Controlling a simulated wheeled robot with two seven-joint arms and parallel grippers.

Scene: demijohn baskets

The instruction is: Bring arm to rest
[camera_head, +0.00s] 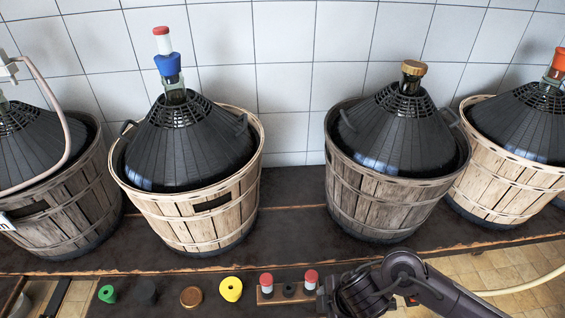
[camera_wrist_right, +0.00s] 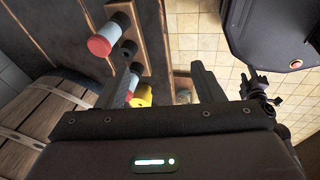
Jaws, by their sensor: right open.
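My right arm comes in from the lower right in the head view. Its dark gripper (camera_head: 345,298) is at the front edge of the bench, just right of a small rack with red-topped stoppers. In the right wrist view the two fingers of the gripper (camera_wrist_right: 160,78) stand apart with nothing between them. My left gripper is not in view.
Several demijohns in wooden baskets (camera_head: 205,222) line the bench against white tiles. A green cap (camera_head: 107,294), brown cap (camera_head: 191,297), yellow ring (camera_head: 231,289) and stopper rack (camera_head: 267,297) lie along the front. Tiled floor (camera_head: 480,272) shows at right.

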